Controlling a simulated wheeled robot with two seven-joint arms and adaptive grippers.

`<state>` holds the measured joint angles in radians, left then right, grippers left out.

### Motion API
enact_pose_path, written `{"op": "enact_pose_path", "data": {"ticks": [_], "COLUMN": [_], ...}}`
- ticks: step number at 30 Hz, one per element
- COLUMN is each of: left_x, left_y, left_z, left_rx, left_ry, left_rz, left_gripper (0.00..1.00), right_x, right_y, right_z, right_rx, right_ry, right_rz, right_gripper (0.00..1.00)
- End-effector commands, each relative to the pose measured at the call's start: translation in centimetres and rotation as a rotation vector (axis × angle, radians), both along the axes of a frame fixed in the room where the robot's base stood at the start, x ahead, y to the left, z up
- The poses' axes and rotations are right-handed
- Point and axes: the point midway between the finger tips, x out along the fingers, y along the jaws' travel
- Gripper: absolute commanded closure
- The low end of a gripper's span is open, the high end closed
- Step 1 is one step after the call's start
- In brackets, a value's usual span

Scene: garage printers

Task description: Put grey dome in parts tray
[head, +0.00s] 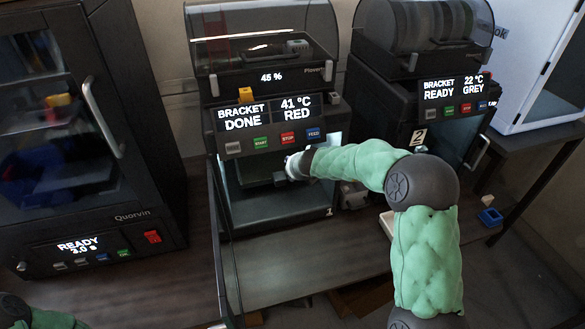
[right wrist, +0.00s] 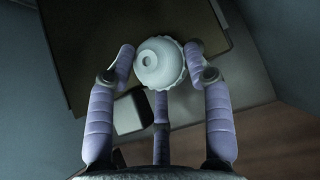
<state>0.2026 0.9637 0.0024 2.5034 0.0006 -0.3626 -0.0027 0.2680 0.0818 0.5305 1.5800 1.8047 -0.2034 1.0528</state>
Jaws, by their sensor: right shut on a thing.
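The grey dome (right wrist: 160,65) is pale, rounded and scalloped at its rim, with a small round hole or knob on top. It sits between the fingers of my right gripper (right wrist: 162,75), which is shut on it. In the head view my right gripper (head: 292,166) is inside the open front of printer 1 (head: 275,215); the dome is hard to make out there. A pale tray edge (head: 387,224), possibly the parts tray, shows partly hidden behind my right arm. My left gripper is out of view; only part of its arm shows at the lower left.
Printer 1's display reads bracket done, red, 41 °C. Printer 2 (head: 447,100) stands to its right, reading ready, grey. A dark Quorvin cabinet (head: 75,130) stands at left. A small blue open box (head: 490,217) lies at right. The dark bench front (head: 290,270) looks clear.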

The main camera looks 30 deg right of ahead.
Motion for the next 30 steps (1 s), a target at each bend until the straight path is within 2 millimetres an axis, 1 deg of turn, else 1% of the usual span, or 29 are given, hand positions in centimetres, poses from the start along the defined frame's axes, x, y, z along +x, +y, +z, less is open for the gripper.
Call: {"op": "enact_pose_path", "data": {"ticks": [5,11,20,30], "left_x": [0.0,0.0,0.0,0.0], "left_y": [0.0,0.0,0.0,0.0], "left_z": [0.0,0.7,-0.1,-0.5], "left_rx": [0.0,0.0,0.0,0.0], "left_ry": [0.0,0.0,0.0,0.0], "left_rz": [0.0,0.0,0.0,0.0], "left_gripper": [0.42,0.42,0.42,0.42], "right_x": [-0.1,-0.1,-2.6,-6.3], "right_y": [0.0,0.0,0.6,1.5], "right_z": [-0.1,0.2,0.0,0.1], "right_rx": [0.001,0.0,-0.001,-0.001], "right_ry": [0.003,0.003,0.001,0.0], "right_rz": [0.0,-0.001,0.0,-0.001], "right_gripper": [0.68,0.68,0.68,0.68]}}
